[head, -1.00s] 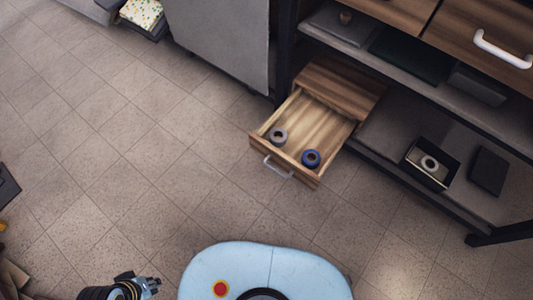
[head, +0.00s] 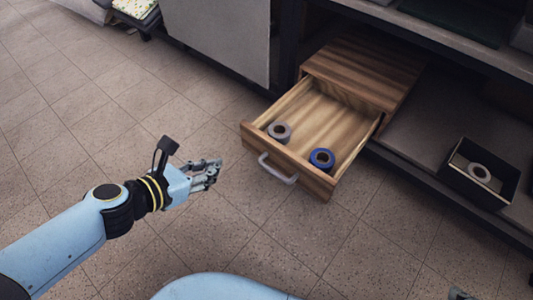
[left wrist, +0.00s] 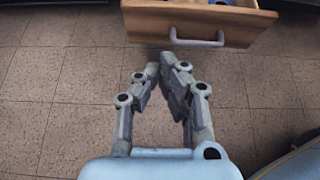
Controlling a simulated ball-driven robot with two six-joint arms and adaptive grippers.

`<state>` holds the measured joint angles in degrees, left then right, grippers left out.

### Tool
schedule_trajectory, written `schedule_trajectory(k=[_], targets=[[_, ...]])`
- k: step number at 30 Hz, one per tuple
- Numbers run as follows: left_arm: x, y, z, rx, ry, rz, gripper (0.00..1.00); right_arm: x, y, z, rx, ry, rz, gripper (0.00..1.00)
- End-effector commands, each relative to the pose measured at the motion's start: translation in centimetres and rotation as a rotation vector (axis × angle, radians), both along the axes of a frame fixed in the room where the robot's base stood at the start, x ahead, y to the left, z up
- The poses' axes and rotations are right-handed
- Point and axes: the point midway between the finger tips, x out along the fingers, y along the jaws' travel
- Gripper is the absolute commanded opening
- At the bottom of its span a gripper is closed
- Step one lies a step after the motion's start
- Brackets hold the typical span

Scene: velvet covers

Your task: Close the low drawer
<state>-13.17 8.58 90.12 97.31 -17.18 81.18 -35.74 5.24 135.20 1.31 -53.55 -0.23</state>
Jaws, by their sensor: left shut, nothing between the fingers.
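The low wooden drawer (head: 262,150) is pulled out of its wooden cabinet (head: 365,68) and stands open in the head view. Its grey bar handle (head: 278,170) is on the front panel. A grey tape roll (head: 279,132) and a blue tape roll (head: 321,160) lie inside. My left gripper (head: 216,172) is shut and empty, left of the handle and apart from it. In the left wrist view the shut fingertips (left wrist: 160,62) are below the handle (left wrist: 197,41) in the picture. A small grey part (head: 460,294) at the bottom edge seems to be my right gripper, mostly cut off.
A dark shelf rack (head: 440,150) surrounds the cabinet, with a black box (head: 480,173) holding a tape roll on the lower shelf. A grey cabinet panel (head: 222,35) stands behind to the left. The tiled floor (head: 110,120) before the drawer is clear.

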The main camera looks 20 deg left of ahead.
Motion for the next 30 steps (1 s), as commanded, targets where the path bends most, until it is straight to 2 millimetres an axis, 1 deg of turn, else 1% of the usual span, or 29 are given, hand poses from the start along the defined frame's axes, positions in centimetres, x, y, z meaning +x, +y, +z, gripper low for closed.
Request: schedule_trajectory(k=[5, 12, 17, 22, 26, 30], targets=[[1.7, -0.6, -0.9, 0.001, -0.002, 0.000, 0.00, 0.1, 0.0, -0.9, 0.000, -0.041, 0.000, 0.74], [5.6, -2.1, -3.7, 0.000, 0.001, -0.001, 0.00, 0.4, 0.0, -3.4, 0.003, -0.189, 0.004, 0.74], [7.9, -2.9, -5.1, 0.001, 0.001, -0.001, 0.00, 0.3, 0.1, -4.4, 0.006, -0.298, 0.010, 0.74], [10.4, -3.8, -4.8, 0.001, -0.002, -0.001, 0.00, 0.5, 0.2, -4.0, 0.007, -0.322, 0.011, 0.74], [11.4, -4.2, -4.8, 0.001, -0.002, -0.001, 0.00, 0.5, 0.2, -4.0, 0.007, -0.326, 0.012, 0.74], [11.8, -4.3, -4.8, 0.002, 0.000, -0.001, 0.00, 0.5, 0.2, -4.0, 0.007, -0.328, 0.012, 0.74]])
